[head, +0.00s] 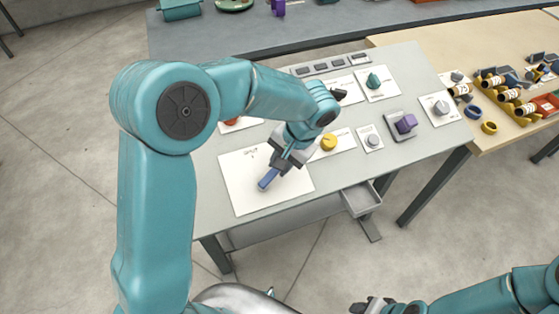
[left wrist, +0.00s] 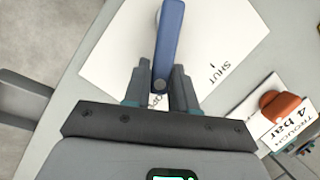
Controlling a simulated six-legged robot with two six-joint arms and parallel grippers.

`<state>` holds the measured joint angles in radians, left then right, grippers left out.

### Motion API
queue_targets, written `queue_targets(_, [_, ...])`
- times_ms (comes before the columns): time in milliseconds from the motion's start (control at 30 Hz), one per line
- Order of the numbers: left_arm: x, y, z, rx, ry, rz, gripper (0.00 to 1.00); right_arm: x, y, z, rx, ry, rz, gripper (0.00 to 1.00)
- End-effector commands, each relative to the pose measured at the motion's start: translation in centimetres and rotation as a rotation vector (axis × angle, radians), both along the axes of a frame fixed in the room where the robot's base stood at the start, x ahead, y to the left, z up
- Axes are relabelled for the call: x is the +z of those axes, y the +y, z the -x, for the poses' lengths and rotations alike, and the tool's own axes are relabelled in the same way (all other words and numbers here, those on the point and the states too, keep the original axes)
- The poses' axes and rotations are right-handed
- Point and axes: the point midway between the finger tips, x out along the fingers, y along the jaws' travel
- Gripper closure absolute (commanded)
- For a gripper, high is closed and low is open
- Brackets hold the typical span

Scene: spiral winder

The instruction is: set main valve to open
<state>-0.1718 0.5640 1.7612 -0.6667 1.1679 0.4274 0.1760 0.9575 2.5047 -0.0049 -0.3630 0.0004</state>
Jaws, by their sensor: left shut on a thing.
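The main valve is a blue lever (head: 268,179) on a white plate (head: 240,196) at the near left of the grey panel table. In the left wrist view the blue lever (left wrist: 169,38) runs up from between my fingers. The white plate (left wrist: 115,62) there reads "SHUT" to the right of the lever; a second word, starting "OP", is mostly hidden between the fingers. My left gripper (head: 283,164) is down at the lever, and in the wrist view its fingers (left wrist: 160,88) are shut on the lever's near end. My right gripper (head: 372,305) is at the bottom edge, jaws unclear.
A yellow knob (head: 328,142), a green knob (head: 373,80) and a purple knob (head: 405,122) stand farther right. An orange knob (left wrist: 280,105) sits by a "TROUGH 4 bar" label. A grey drawer (head: 361,200) sticks out at the front edge. A wooden table (head: 475,45) adjoins right.

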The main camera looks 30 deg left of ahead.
Motion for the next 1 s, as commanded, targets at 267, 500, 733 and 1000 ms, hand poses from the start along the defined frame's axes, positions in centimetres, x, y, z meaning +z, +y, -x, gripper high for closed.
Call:
queue_targets(267, [0.2, -0.1, -0.1, -0.015, -0.003, -0.001, 1.00, 0.0, 0.0, 0.0, 0.000, 0.000, 0.000, 0.57])
queue_targets(500, [0.1, -0.1, -0.1, -0.014, -0.002, -0.001, 0.53, 0.0, 0.0, 0.0, 0.000, 0.000, 0.000, 0.57])
queue_targets(733, [0.1, -0.1, 0.0, -0.012, 0.000, -0.001, 0.53, 0.0, 0.0, 0.0, 0.000, 0.000, 0.000, 0.57])
queue_targets(1000, [2.8, -1.0, -0.4, -0.012, -0.005, -0.001, 0.53, -0.3, 0.0, 0.0, 0.000, 0.000, 0.000, 0.57])
